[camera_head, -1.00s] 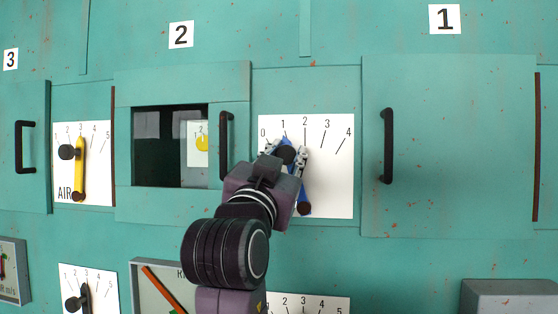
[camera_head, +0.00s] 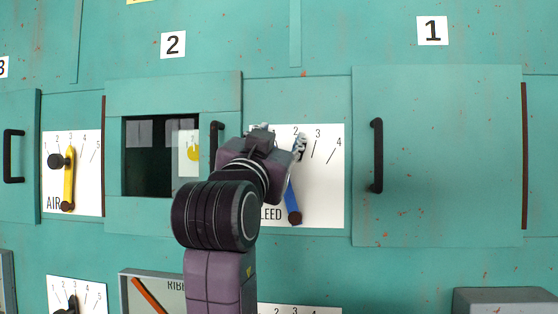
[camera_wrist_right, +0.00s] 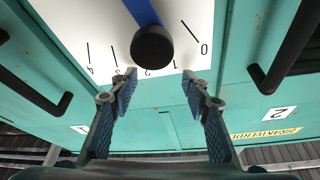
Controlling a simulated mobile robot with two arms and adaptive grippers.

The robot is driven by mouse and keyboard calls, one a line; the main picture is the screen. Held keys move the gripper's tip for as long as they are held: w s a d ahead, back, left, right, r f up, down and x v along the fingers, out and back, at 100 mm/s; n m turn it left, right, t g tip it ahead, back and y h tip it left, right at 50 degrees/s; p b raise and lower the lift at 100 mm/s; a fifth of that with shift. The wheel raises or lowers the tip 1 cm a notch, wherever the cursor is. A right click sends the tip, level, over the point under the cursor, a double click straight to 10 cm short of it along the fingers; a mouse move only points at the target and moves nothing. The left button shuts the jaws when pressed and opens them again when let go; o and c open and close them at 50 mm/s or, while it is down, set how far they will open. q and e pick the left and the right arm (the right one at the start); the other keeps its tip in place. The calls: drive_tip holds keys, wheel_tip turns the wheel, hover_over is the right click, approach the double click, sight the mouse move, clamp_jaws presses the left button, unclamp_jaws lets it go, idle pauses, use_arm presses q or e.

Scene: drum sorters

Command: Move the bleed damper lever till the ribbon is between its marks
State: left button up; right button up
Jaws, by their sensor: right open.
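The bleed damper lever is a blue bar (camera_head: 291,200) on a white scale plate (camera_head: 325,195) marked "LEED" in the head view, its upper part hidden behind my right gripper. Its black knob (camera_wrist_right: 153,46) and blue bar (camera_wrist_right: 141,10) show in the right wrist view, with the knob near marks 1 and 2. My right gripper (camera_head: 280,138) is open; in the right wrist view its fingers (camera_wrist_right: 161,88) stand apart on either side of the knob, not visibly touching it. The ribbon gauge (camera_head: 150,292), with an orange-red ribbon, is partly cut off at the bottom. My left gripper is not in view.
Left of the lever is a window panel with a black handle (camera_head: 217,150). Right is a closed door with a black handle (camera_head: 377,155). A yellow AIR lever (camera_head: 69,180) is at far left. A grey box (camera_head: 505,300) juts out at lower right.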

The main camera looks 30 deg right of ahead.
drive_tip(key=shift+r, duration=2.4)
